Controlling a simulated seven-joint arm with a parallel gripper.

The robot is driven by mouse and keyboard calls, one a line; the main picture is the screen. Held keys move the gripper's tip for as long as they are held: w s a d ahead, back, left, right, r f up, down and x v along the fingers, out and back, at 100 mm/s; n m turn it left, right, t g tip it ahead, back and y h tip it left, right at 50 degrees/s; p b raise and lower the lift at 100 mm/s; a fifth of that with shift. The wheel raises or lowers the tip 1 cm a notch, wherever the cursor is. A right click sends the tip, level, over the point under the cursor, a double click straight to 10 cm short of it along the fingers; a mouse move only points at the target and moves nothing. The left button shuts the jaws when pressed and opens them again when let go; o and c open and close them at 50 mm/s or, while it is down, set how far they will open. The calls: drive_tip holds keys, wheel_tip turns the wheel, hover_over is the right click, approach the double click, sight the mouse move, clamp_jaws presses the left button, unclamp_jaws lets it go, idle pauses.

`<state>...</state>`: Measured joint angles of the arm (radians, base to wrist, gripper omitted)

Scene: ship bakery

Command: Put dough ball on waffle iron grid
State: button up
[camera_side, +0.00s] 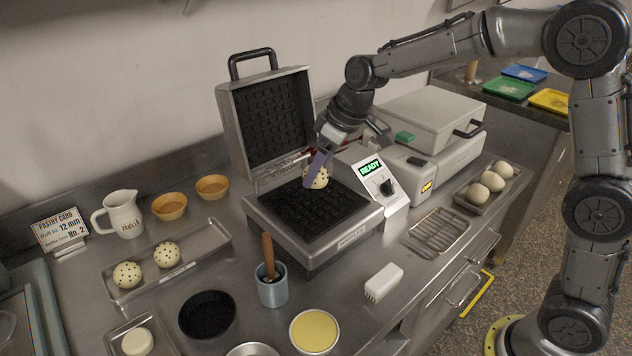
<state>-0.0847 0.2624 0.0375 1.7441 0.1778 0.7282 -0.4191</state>
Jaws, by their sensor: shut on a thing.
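The waffle iron stands open, with its lid upright and its dark lower grid (290,216) facing up. My gripper (316,172) is shut on a speckled dough ball (319,180) over the rear right part of the grid. One finger hides part of the ball. I cannot tell whether the ball touches the grid. Two more speckled dough balls, a front one (127,274) and a rear one (166,254), lie on a metal tray (205,244) to the left. The control box (376,187) beside the iron shows "READY" in green.
A second, closed appliance (430,118) stands behind right. A wire rack (438,232), a white brush (383,282), a blue cup (272,290) with a wooden handle and a yellow-filled bowl (314,331) stand in front. A tray with plain dough balls (490,181) is at right; a jug (124,214) is at left.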

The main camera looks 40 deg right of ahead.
sight(319, 175)
drive_tip(key=shift+s+d+x, duration=0.15)
drive_tip(key=shift+x, duration=0.8)
drive_tip(key=shift+s+d+x, duration=0.15)
drive_tip(key=shift+x, duration=0.8)
drive_tip(key=shift+s+f, duration=0.1)
drive_tip(key=shift+f, duration=0.15)
drive_tip(key=o, duration=1.4)
drive_tip(key=shift+f, duration=0.1)
drive_tip(key=shift+r, duration=0.55)
drive_tip(key=shift+v, duration=5.75)
